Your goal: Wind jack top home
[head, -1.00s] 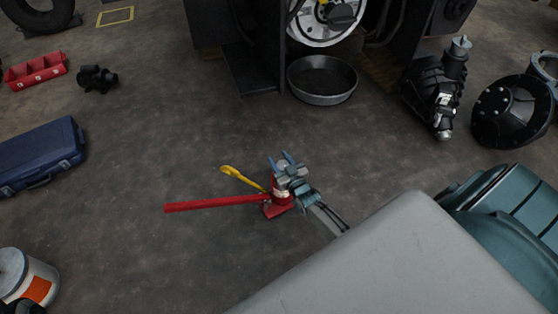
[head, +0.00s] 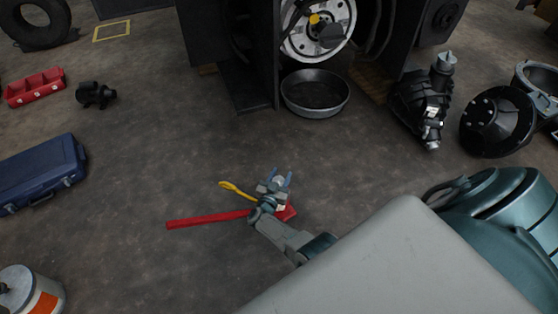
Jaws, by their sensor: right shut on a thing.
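A red bottle jack (head: 288,213) stands on the floor near the middle of the head view. Its long red handle (head: 205,219) points left, and a yellow lever (head: 236,189) sticks out to the upper left. My right gripper (head: 275,181) is over the jack's top, with its blue-grey fingers shut on the jack top (head: 279,181). The gripper and wrist hide most of the jack's body. My left gripper is not in view.
A black drain pan (head: 315,112) lies by the forklift frame (head: 240,50). Dark mechanical parts (head: 497,121) lie at right. The floor around the jack is mostly clear.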

